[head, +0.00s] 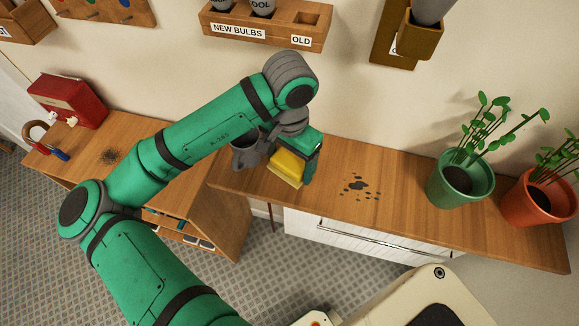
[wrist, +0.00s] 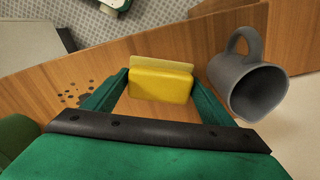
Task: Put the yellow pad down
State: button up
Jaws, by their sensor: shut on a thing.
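The yellow pad (head: 286,168) is held in my gripper (head: 300,163) above the long wooden counter (head: 400,205). In the wrist view the yellow pad (wrist: 160,82) sits between the two green fingers of my gripper (wrist: 160,88), which press on its left and right ends. A paler layer shows along the pad's far edge. I cannot tell whether the pad's underside touches the counter.
A grey mug (wrist: 247,80) lies or stands close beside the pad. Dark spots (head: 357,186) mark the counter to the right. A green pot (head: 460,183) and an orange pot (head: 541,198) with plants stand farther right. A red box (head: 70,100) stands left.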

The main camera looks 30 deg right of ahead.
aim_at(289, 169)
jog(key=shift+f, duration=1.5)
jog(key=shift+f, duration=0.15)
jog(key=o, duration=1.1)
notch_tip(289, 169, up, 12)
jog(key=shift+r, duration=0.2)
